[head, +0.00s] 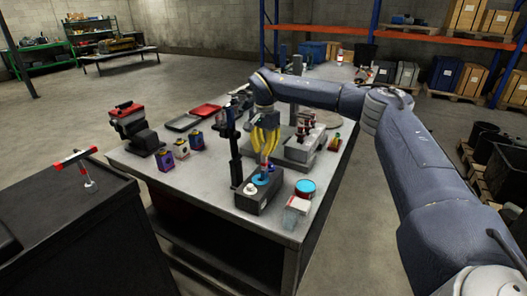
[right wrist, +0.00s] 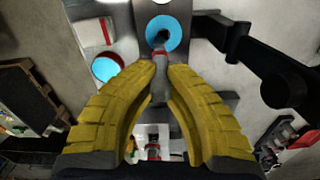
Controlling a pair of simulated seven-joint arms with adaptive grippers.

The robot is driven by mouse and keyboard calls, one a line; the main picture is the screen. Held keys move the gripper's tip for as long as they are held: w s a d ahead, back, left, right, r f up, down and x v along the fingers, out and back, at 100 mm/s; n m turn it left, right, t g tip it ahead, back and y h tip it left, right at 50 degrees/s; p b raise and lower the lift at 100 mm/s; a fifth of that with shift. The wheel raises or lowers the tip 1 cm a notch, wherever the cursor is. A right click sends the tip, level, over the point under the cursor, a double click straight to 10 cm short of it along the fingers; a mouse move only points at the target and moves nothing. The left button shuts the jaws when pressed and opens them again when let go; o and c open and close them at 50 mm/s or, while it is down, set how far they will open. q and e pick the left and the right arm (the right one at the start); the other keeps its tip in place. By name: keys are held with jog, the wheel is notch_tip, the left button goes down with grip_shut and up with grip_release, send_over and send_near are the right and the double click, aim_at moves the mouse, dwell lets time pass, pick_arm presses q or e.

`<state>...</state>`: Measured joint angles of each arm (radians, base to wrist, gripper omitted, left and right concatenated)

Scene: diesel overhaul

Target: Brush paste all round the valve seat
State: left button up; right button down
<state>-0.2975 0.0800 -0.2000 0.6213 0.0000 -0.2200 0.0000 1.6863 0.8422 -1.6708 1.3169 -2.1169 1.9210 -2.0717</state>
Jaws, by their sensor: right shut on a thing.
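The valve seat shows as a blue ring with a dark centre (head: 261,179) on top of a dark block (head: 254,202) at the near end of the bench. It also shows at the top of the right wrist view (right wrist: 152,25). My right gripper (head: 266,158), with yellow fingers, is shut on a slim brush (right wrist: 160,62) with a red band. The fingers point down above the ring. The brush's dark tip lies over the ring's centre in the right wrist view; whether it touches is unclear. How much of the blue is paste, I cannot tell. My left gripper is out of view.
An open tin with blue contents (head: 305,186) and a white-and-red box (head: 296,207) stand right of the block. A black upright stand (head: 235,150) rises close on its left. A grey machined part (head: 300,150) is behind. Small boxes (head: 181,149) stand farther left.

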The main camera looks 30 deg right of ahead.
jog(key=shift+w+d, duration=0.1)
jog(key=shift+w, duration=0.15)
notch_tip(320, 180, up, 8)
jog(key=w+a, duration=0.1)
jog(key=a, duration=0.1)
jog(key=shift+w+a, duration=0.15)
jog(key=shift+a, duration=0.2)
dwell(1.6)
jog(key=shift+a, duration=0.1)
dwell(0.4)
